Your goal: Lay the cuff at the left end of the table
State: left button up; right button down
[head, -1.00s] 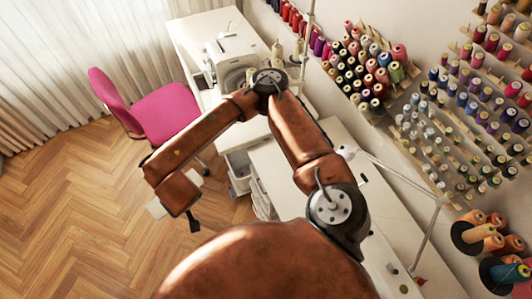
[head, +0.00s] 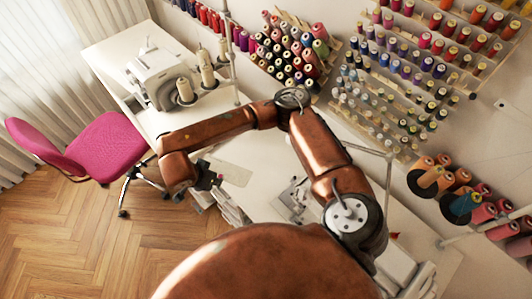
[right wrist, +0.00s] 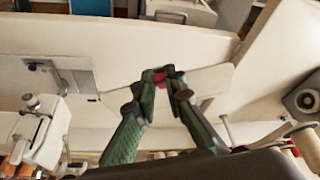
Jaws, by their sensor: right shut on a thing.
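My right gripper (head: 211,181) is at the end of the arm in the head view, by the front edge of the white table (head: 262,152), near its left end. In the right wrist view its two green fingers (right wrist: 167,80) come together on a pale, flat, long piece, which looks like the cuff (right wrist: 207,79). A small pink-red patch shows between the fingertips. In the head view the pale piece (head: 233,172) shows beside the fingertips; my arm hides part of it. Whether it touches the table I cannot tell. My left gripper is not in view.
A white sewing machine (head: 158,80) and thread cones (head: 185,90) stand on the table section at upper left. A pink chair (head: 105,148) stands on the wood floor. Spool racks (head: 400,85) cover the wall. A lamp arm (head: 388,185) rises over the table.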

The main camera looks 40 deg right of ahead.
aim_at(229, 176)
jog(key=d+f+m+g, duration=0.1)
jog(key=m, duration=0.1)
jog(key=d+f+m+g, duration=0.1)
jog(key=d+m, duration=0.1)
jog(key=m, duration=0.1)
jog(key=d+f+m, duration=0.1)
jog(key=d+m, duration=0.1)
jog(key=shift+s+f+g+h+b, duration=0.15)
jog(key=shift+f+g+h+b, duration=0.15)
jog(key=shift+g, duration=0.1)
jog(key=shift+s+d+f+m, duration=0.15)
jog(key=shift+d+m, duration=0.2)
jog(key=shift+m, duration=0.45)
jog(key=shift+d+f+g, duration=0.15)
jog(key=shift+d+g, duration=0.1)
jog(key=shift+g, duration=0.05)
jog(key=shift+m, duration=0.3)
jog(key=w+d+f, duration=0.9)
jog(key=shift+w+d, duration=0.1)
jog(key=shift+w+d+f, duration=0.3)
jog(key=shift+f, duration=0.35)
notch_tip(229, 176, down, 2)
jog(key=shift+f, duration=0.15)
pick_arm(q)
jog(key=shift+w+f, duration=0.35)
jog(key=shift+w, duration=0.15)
pick_arm(e)
jog(key=shift+f, duration=0.15)
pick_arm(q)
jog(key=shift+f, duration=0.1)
